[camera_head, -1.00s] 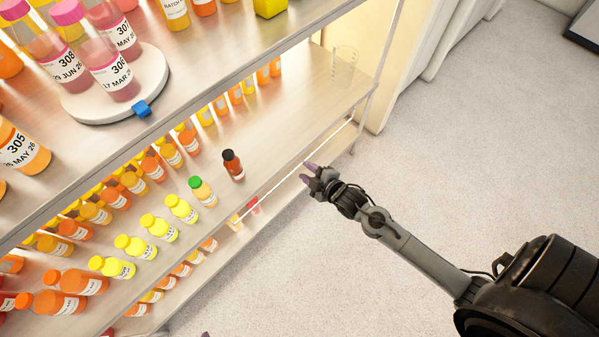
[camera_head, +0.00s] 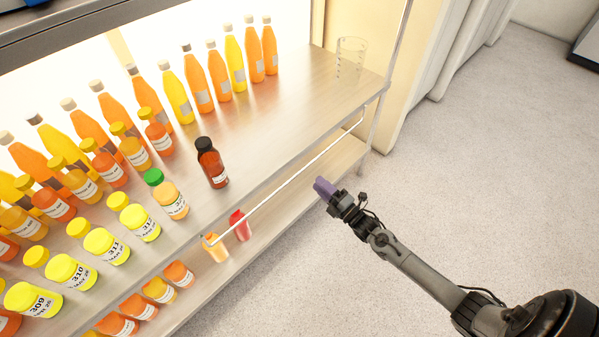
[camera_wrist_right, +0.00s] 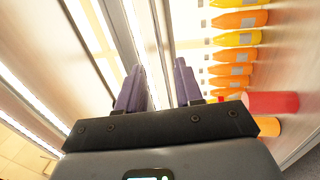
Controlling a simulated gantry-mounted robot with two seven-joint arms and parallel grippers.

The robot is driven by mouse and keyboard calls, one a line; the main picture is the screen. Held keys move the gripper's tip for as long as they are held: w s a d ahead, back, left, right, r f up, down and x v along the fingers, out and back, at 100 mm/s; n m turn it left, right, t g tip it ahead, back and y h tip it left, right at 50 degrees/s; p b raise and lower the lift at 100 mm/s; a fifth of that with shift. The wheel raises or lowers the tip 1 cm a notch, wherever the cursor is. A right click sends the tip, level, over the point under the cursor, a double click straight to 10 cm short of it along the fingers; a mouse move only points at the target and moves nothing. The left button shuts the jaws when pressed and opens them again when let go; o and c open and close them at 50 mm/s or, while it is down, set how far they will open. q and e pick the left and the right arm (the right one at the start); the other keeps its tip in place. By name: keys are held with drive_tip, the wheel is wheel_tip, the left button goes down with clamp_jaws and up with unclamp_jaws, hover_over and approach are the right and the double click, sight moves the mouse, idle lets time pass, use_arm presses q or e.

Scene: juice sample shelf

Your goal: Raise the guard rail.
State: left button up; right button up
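The guard rail (camera_head: 300,173) is a thin white bar along the front of the middle shelf, low beside the shelf's front edge. Its near end is by an orange bottle and its far end by the right shelf post. My right gripper (camera_head: 324,187), with purple fingers, is in front of the rail over the floor, apart from it. In the right wrist view its two fingers (camera_wrist_right: 160,85) stand apart with nothing held between them. I cannot tell the rail clearly in that view. My left gripper is not in view.
The middle shelf (camera_head: 290,115) carries several juice bottles, a dark red-brown bottle (camera_head: 211,163) near the front edge and a clear beaker (camera_head: 350,58) at the far right. A lower shelf (camera_head: 335,165) holds more bottles.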

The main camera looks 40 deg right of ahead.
sight(303, 170)
drive_tip(key=b+x, duration=0.3)
drive_tip(key=x, duration=0.5)
drive_tip(key=shift+w+a+b, duration=0.1)
drive_tip(key=shift+w+b, duration=0.2)
drive_tip(key=shift+b, duration=0.05)
drive_tip(key=shift+b+x, duration=0.3)
drive_tip(key=shift+x, duration=0.65)
drive_tip(key=shift+s+r, duration=0.1)
clamp_jaws()
